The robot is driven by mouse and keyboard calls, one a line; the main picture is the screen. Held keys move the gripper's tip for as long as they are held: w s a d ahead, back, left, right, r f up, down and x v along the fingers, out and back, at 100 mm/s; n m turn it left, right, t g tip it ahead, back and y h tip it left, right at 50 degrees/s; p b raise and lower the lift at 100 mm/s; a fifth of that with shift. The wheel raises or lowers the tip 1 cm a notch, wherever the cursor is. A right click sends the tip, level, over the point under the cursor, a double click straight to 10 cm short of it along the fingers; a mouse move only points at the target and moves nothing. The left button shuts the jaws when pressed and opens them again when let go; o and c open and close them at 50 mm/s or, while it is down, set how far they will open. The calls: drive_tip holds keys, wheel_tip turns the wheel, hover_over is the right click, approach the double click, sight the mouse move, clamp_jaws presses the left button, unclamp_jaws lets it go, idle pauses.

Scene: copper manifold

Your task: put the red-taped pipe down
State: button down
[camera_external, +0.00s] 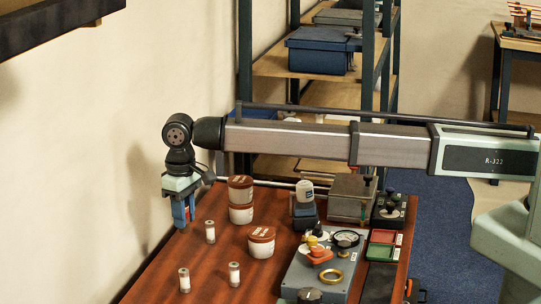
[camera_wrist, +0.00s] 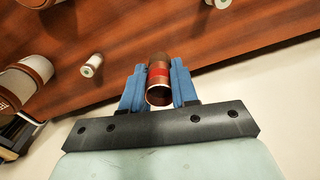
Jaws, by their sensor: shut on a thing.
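The red-taped pipe (camera_wrist: 158,82) is a short copper tube with a red band, seen in the wrist view between the two blue fingers. My gripper (camera_wrist: 159,88) is shut on it. In the external view my gripper (camera_external: 184,212) hangs down near the left edge of the wooden table (camera_external: 155,285), and a bit of red shows between its fingers. Whether the pipe's lower end touches the table cannot be told.
Several white tubs with brown lids (camera_external: 262,243) stand to the right. A grey instrument box (camera_external: 305,272) and red and green trays (camera_external: 383,237) lie farther right. A wall borders the table's left side.

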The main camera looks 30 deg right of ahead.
drive_tip(key=shift+w+a+f, duration=0.1)
drive_tip(key=shift+w+a, duration=0.2)
drive_tip(key=shift+a, duration=0.1)
wheel_tip(320, 180, down, 10)
drive_tip(key=shift+r, duration=0.15)
idle(0.4)
drive_tip(key=c, duration=0.9)
unclamp_jaws()
drive_tip(key=shift+o, duration=0.2)
wheel_tip(320, 180, up, 12)
